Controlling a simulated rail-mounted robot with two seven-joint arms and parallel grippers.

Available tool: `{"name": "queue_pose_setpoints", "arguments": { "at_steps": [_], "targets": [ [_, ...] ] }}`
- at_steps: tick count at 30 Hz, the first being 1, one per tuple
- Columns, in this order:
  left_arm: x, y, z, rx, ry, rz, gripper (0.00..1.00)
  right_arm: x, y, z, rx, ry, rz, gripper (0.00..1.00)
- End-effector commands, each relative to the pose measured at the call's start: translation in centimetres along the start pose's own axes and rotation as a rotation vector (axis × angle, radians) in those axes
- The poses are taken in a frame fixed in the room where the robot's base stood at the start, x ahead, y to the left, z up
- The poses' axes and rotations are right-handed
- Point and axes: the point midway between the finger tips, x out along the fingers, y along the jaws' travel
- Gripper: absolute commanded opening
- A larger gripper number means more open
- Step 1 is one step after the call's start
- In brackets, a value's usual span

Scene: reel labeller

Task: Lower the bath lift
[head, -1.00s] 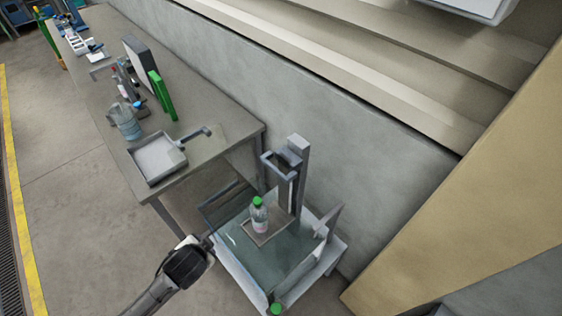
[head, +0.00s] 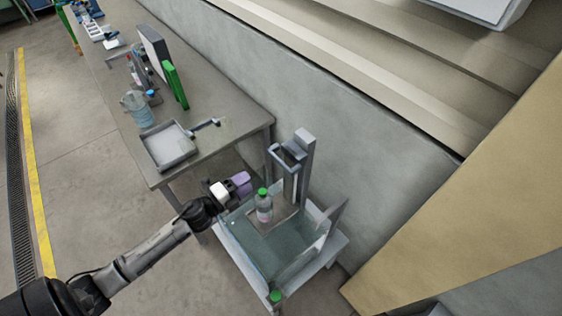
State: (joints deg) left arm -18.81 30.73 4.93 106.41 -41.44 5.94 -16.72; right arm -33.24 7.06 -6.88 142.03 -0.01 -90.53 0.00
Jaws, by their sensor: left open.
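The bath is a clear-walled tank (head: 262,250) on a pale stand. The lift's grey column (head: 301,165) stands at its back, with a dark handle frame (head: 282,156) near the top. A bottle (head: 264,208) with a green cap stands upright on the small lift platform (head: 284,217) in the bath. My left gripper (head: 238,184) is open and empty at the tank's back-left side, left of the bottle and short of the handle. Its fingers look white and purple. My right gripper is not in view.
A green knob (head: 275,297) sits at the stand's front corner. A long grey table (head: 215,100) at left holds a shallow tray (head: 169,146), a water jug (head: 137,108) and a green panel (head: 175,85). A grey wall (head: 390,165) runs behind the bath.

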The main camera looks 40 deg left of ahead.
Motion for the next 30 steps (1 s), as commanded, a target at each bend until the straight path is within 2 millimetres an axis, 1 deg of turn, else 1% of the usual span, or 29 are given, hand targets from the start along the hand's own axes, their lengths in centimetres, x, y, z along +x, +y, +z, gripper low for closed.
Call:
{"name": "queue_pose_setpoints", "arguments": {
  "at_steps": [2,5,8,15,21,24,30],
  "targets": [
    [0.2,-0.1,-0.3,0.012,0.020,-0.007,0.49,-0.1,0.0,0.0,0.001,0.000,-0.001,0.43],
    [1.1,-0.3,-0.3,0.025,0.019,-0.009,0.49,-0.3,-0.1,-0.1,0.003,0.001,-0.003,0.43],
    [2.5,-0.4,-0.4,0.025,0.019,-0.009,0.49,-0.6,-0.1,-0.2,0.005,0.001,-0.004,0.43],
    [6.8,-0.4,-0.4,0.022,0.017,-0.009,0.49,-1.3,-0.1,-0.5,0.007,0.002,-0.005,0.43],
    [10.2,-0.4,-0.4,0.023,0.016,-0.008,0.49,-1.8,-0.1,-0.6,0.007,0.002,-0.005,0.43],
    [11.5,-0.4,-0.5,0.022,0.016,-0.008,0.49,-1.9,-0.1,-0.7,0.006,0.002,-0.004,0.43],
    [13.2,-0.3,-0.5,0.022,0.016,-0.007,0.49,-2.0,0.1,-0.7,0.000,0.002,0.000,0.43]
  ]
}}
